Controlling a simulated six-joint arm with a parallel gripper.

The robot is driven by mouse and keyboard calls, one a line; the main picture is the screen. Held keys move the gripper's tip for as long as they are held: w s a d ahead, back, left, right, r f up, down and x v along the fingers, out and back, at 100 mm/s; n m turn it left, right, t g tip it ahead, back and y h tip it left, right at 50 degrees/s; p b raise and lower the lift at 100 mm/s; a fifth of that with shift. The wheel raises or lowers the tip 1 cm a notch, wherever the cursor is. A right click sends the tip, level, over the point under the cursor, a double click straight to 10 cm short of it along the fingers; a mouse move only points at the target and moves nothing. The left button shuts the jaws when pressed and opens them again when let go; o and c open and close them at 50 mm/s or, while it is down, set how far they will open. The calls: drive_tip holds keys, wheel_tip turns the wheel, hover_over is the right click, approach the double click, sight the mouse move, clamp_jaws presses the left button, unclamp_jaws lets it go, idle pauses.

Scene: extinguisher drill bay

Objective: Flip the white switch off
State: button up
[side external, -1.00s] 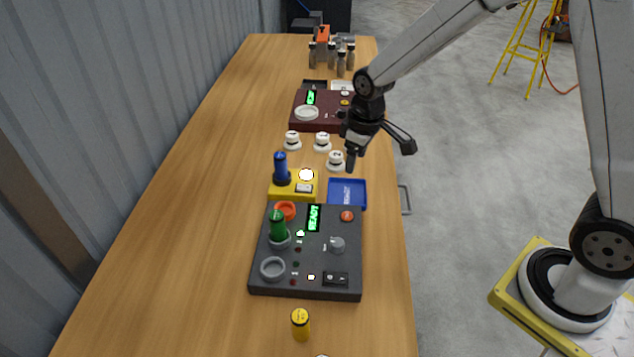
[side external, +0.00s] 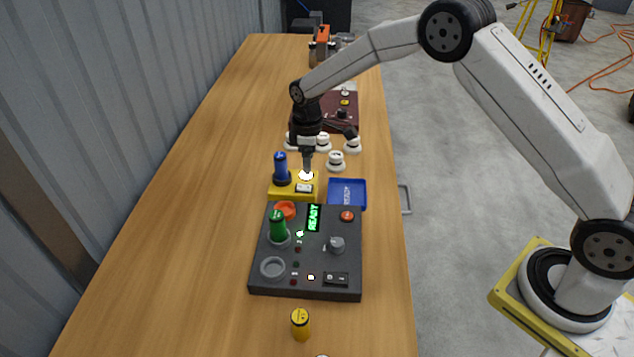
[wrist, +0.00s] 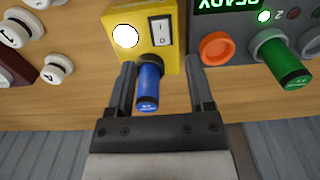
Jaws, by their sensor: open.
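The white rocker switch (side external: 304,188) sits on a small yellow box (side external: 282,193). In the wrist view the switch (wrist: 160,31) shows I and O marks, beside a bright white round lamp (wrist: 125,36). A blue cylinder (side external: 281,168) stands on the same box, to the left of the switch in the side view. My gripper (side external: 307,172) is open and points down just above the box, partly covering the lamp. In the wrist view its two fingers lie on either side of the blue cylinder (wrist: 149,88). I cannot tell the switch's tilt; no contact is clear.
A dark panel (side external: 330,265) with a green cylinder (side external: 277,225) and a READY display stands near the box. A blue tray (side external: 347,192) lies to its right. Several white knobs (side external: 336,160) stand behind. A yellow cylinder (side external: 300,324) stands in front. The table's left side is clear.

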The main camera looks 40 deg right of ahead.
sight(309, 187)
drive_tip(key=shift+f, duration=0.15)
drive_tip(key=shift+f, duration=3.75)
clamp_jaws()
